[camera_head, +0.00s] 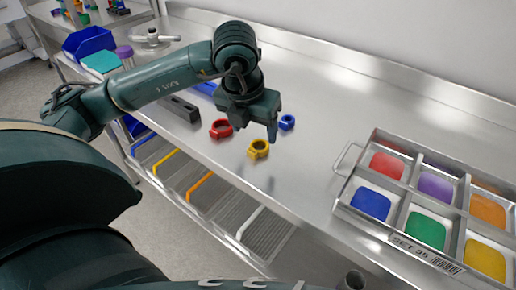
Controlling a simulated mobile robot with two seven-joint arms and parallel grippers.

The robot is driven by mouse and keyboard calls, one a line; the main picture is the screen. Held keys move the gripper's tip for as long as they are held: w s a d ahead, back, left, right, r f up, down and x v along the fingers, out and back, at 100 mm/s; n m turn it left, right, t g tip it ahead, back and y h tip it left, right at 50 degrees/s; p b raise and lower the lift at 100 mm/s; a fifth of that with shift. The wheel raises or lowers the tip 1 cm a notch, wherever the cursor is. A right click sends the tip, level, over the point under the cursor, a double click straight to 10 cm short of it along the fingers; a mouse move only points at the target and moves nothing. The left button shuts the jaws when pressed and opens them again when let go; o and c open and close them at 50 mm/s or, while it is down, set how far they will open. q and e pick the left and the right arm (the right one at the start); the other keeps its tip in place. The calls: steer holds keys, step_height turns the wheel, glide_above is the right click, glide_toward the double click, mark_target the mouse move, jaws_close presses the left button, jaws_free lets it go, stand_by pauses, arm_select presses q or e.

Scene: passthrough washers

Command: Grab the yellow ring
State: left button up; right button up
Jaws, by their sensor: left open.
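The yellow ring (258,148) lies on the steel bench near its front edge. A red ring (221,128) lies to its left and a blue ring (287,122) lies behind it to the right. My left gripper (262,128) is open and points down above the bench, close to the yellow ring and between the red and blue rings in the picture. No ring shows between its fingers. One finger hangs just above and right of the yellow ring. My right gripper is not in view.
A metal tray (343,192) with coloured compartments stands on the right of the bench. Blue bins and a purple-lidded jar (124,53) stand at the far left. The bench between rings and tray is clear.

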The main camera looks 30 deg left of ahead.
mark_target(258, 143)
arm_select(q)
steer(key=x, duration=0.5)
steer(key=shift+d+f, duration=0.15)
steer(key=shift+f, duration=0.2)
steer(key=shift+c, duration=0.2)
steer(key=c, duration=1)
